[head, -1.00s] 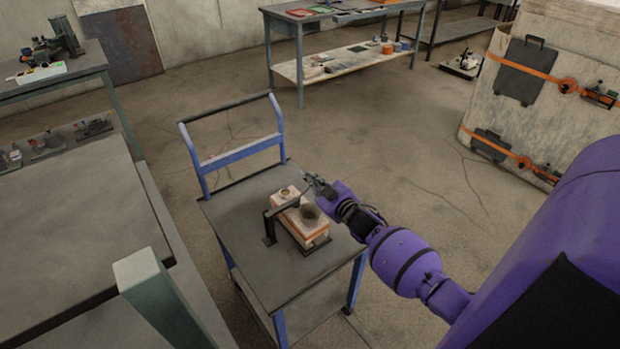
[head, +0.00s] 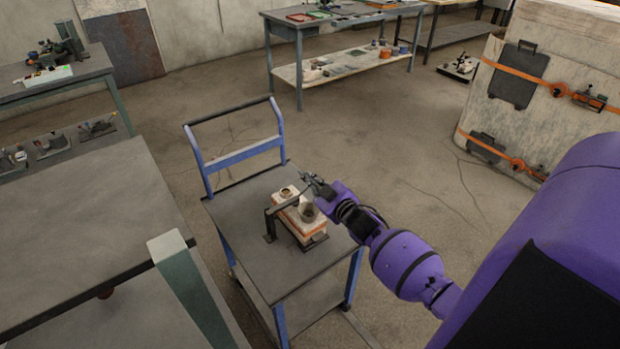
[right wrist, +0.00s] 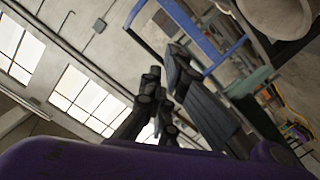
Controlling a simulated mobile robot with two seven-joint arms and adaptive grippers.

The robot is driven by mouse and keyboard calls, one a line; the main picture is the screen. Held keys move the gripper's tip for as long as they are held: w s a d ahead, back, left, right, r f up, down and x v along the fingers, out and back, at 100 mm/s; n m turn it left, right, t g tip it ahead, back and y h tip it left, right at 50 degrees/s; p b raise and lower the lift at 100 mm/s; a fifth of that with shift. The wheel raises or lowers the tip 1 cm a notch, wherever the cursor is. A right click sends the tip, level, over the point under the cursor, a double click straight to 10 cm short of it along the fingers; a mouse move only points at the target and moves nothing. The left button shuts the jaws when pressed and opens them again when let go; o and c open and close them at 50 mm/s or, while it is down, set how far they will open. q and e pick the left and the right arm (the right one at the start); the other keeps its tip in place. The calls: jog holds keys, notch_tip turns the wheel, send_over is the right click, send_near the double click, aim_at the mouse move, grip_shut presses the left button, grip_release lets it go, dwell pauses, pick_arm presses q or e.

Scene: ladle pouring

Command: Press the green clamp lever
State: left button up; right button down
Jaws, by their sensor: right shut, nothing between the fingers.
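A pale block with an orange band (head: 311,238) sits on the cart top, with a round opening and a grey cup (head: 307,212) on it. A dark bracket (head: 269,223) with an arm reaching over the block stands at its left side. I cannot make out a green clamp lever in either view. My right gripper (head: 312,181) is shut and empty, just above and behind the block's far right end. Its dark fingers also show in the right wrist view (right wrist: 165,68). I cannot tell whether it touches anything. My left gripper is out of view.
The grey cart (head: 310,266) has a blue push handle (head: 245,153) at its far end. A grey table (head: 80,225) stands close on the left. A workbench (head: 345,22) and a large strapped container (head: 545,95) stand behind. Floor between them is mostly clear.

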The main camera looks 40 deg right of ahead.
jog(key=s, duration=0.6)
jog(key=shift+s, duration=0.25)
jog(key=shift+d, duration=0.15)
